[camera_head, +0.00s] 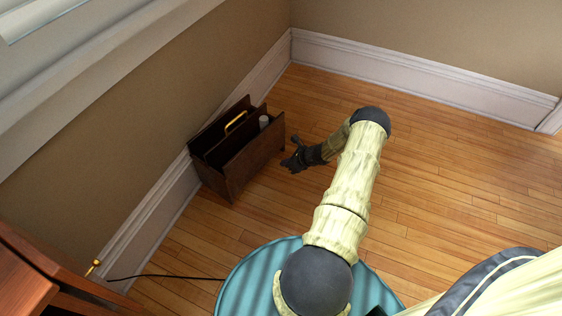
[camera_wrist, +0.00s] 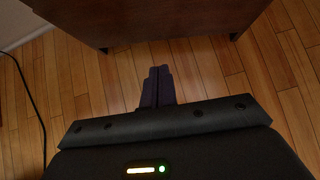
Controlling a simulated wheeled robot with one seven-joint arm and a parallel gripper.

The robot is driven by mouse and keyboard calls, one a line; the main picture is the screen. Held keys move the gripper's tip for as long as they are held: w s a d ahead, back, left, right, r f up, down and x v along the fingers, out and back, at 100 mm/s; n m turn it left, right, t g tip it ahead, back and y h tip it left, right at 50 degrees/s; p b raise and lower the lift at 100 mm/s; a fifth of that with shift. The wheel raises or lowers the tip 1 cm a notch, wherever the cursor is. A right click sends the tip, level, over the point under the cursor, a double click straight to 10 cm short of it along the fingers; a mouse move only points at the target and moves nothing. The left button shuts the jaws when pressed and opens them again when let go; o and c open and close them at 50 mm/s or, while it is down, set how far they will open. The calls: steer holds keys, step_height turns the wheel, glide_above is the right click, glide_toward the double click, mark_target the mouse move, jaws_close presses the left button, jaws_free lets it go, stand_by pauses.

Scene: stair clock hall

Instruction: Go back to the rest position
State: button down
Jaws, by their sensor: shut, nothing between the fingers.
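My gripper (camera_head: 291,163) is at the end of my bent arm, low over the wood floor and just right of a dark wooden box. In the wrist view its two dark fingers (camera_wrist: 157,88) are together, with nothing between them. They point toward the lower edge of the box's brown side (camera_wrist: 150,22), with a strip of floor in between. I cannot tell the exact gap from the box.
The dark open box (camera_head: 240,160) stands by the left wall, with a yellow handle (camera_head: 236,122) and a whitish cylinder (camera_head: 264,121) inside. A reddish wooden piece of furniture (camera_head: 25,285) is at lower left. A black cable (camera_head: 165,276) lies on the floor. Floor at right is clear.

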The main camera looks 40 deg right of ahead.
steer(key=shift+s+a, duration=0.1)
stand_by(0.3)
steer(key=shift+r, duration=0.1)
steer(key=s+a+r+n+g+p, duration=0.1)
steer(key=a+r+n+g+p, duration=0.1)
steer(key=a+r+n, duration=0.55)
steer(key=a+r+n+g+p, duration=0.1)
steer(key=a+r+n, duration=0.25)
steer(key=r, duration=0.65)
steer(key=s+a+r+n+g+p, duration=0.1)
steer(key=a+r+n+g+p, duration=0.1)
steer(key=a+r+n, duration=0.5)
steer(key=s+a+r+n+h+p, duration=0.2)
steer(key=s+a+r+n, duration=0.35)
steer(key=s+r, duration=0.5)
steer(key=s+a+r+n+h+p, duration=0.25)
steer(key=s+a+r+n, duration=0.35)
steer(key=r, duration=0.7)
step_height(320, 180, up, 38)
steer(key=s+n+p, duration=0.1)
steer(key=p, duration=3.7)
steer(key=shift+d+f, duration=0.15)
steer(key=shift+d, duration=0.1)
